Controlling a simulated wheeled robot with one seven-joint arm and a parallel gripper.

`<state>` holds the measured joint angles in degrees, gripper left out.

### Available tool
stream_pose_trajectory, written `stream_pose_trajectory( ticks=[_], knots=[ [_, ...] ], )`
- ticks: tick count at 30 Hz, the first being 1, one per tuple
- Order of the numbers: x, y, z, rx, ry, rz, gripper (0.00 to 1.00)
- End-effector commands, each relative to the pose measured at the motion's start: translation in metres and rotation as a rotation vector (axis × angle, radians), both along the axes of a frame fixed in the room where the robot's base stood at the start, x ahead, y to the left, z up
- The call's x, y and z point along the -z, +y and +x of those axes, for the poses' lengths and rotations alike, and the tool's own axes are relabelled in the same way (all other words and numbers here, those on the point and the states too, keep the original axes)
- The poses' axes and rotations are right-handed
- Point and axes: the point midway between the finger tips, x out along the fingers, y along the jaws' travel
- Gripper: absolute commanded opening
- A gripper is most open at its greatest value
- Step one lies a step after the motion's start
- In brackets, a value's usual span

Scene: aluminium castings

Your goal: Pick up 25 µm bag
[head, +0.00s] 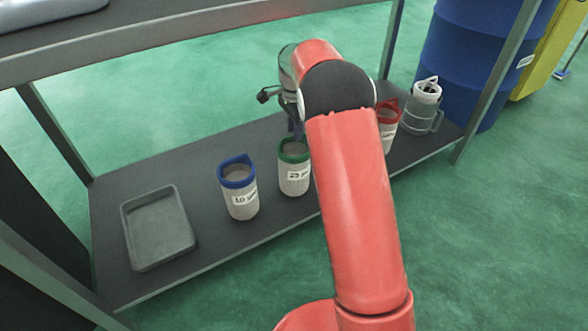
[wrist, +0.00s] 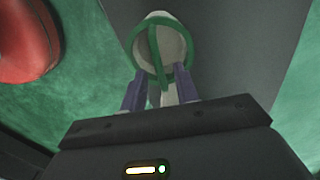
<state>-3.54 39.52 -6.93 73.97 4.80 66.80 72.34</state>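The 25 µm bag (head: 294,181) is a pale mesh bag with a green rim, standing upright on the lower shelf (head: 125,285). In the wrist view the bag (wrist: 172,41) shows at top centre, with its green rim and a green handle strip. My gripper (wrist: 159,82) has its two purple-blue fingers apart, one on each side of the handle strip, at the near side of the rim. I cannot tell whether either finger touches it. In the head view my gripper (head: 297,129) is just above the bag, mostly hidden by my arm.
A blue-rimmed 10 bag (head: 241,200) stands left of the green one, and a grey tray (head: 158,228) lies further left. A red-rimmed bag (head: 388,128) and a clear jug (head: 423,108) stand to the right. The upper shelf (head: 190,38) overhangs behind.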

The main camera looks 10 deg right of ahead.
Motion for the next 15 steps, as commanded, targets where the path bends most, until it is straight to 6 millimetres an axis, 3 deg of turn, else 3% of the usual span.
stream_pose_trajectory(
  ticks=[3,6,12,15],
  knots=[
    [0.023,0.000,-0.001,0.000,0.003,0.000,0.30],
    [0.032,0.000,-0.001,0.000,0.000,0.001,0.30],
    [0.032,0.000,-0.001,-0.001,-0.001,0.000,0.30],
    [0.032,0.000,-0.001,-0.001,-0.001,0.000,0.20]
  ],
)
